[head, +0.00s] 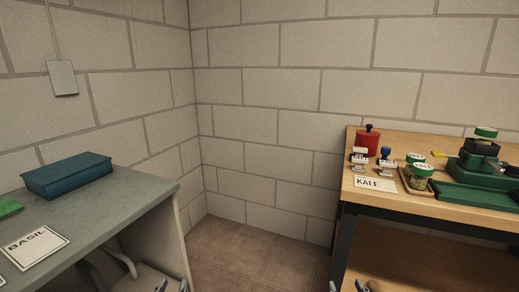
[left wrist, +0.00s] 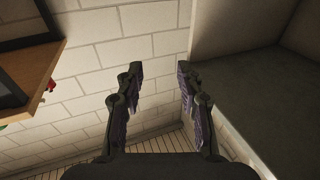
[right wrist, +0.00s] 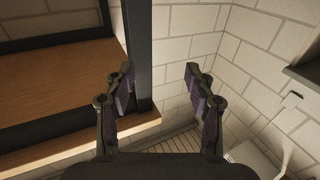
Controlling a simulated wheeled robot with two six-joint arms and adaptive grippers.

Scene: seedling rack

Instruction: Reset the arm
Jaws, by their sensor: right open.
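My left gripper (head: 173,286) just shows at the bottom edge of the head view, low beside the grey table. In the left wrist view my left gripper (left wrist: 158,72) has its fingers apart, with nothing between them. My right gripper (head: 347,287) also just shows at the bottom edge, near the wooden bench. In the right wrist view my right gripper (right wrist: 159,72) is open and empty. Most of both arms is out of view.
A grey table (head: 120,212) at left holds a blue box (head: 68,177) and a BASIL card (head: 33,247). A wooden bench (head: 408,208) at right holds a KALE card (head: 375,184), a red canister (head: 367,140), jars and green trays. Open floor (head: 255,250) lies between.

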